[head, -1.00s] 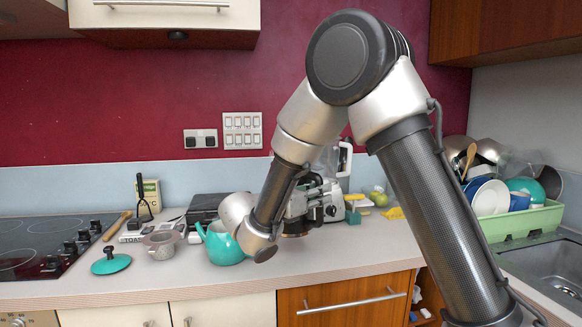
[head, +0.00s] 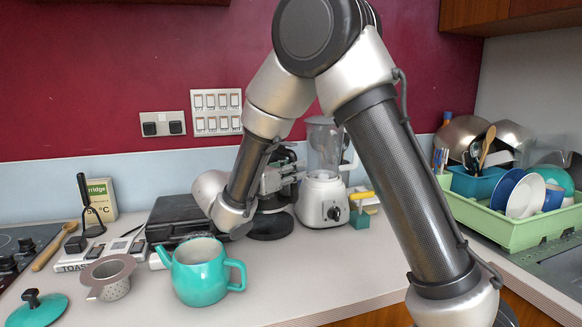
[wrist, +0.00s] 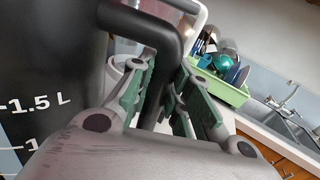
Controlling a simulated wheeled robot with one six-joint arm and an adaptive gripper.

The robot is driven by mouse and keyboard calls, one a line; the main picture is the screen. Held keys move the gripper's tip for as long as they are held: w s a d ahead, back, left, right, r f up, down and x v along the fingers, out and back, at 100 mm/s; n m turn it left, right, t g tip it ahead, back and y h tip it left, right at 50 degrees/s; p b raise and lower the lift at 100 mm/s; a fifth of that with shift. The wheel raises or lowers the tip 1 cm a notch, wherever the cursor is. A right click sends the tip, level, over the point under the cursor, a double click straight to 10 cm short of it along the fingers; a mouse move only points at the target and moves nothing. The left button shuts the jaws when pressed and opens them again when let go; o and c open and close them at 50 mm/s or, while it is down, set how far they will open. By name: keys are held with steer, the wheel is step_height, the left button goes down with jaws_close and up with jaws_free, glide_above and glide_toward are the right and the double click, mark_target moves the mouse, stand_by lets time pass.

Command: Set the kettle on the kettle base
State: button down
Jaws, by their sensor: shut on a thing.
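The kettle (wrist: 50,85) fills the left of the wrist view, a dark body with white volume marks such as 1.5 L. Its black handle (wrist: 165,35) runs down between the green finger pads. My gripper (wrist: 165,75) is shut on this handle. A low round black piece (head: 270,226) on the counter, partly behind my arm, looks like the kettle base. I cannot tell whether the kettle touches it.
A teal teapot (head: 200,272) stands at the counter's front, just left of my wrist. A black case (head: 180,218) lies behind it. A white blender (head: 322,195) stands close on the right. A green dish rack (head: 500,222) is farther right.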

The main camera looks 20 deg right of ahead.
mark_target(293, 197)
steer(key=shift+f, duration=3.15)
steer(key=c, duration=1.6)
jaws_free()
steer(key=shift+s+f, duration=0.1)
steer(key=shift+v, duration=5.5)
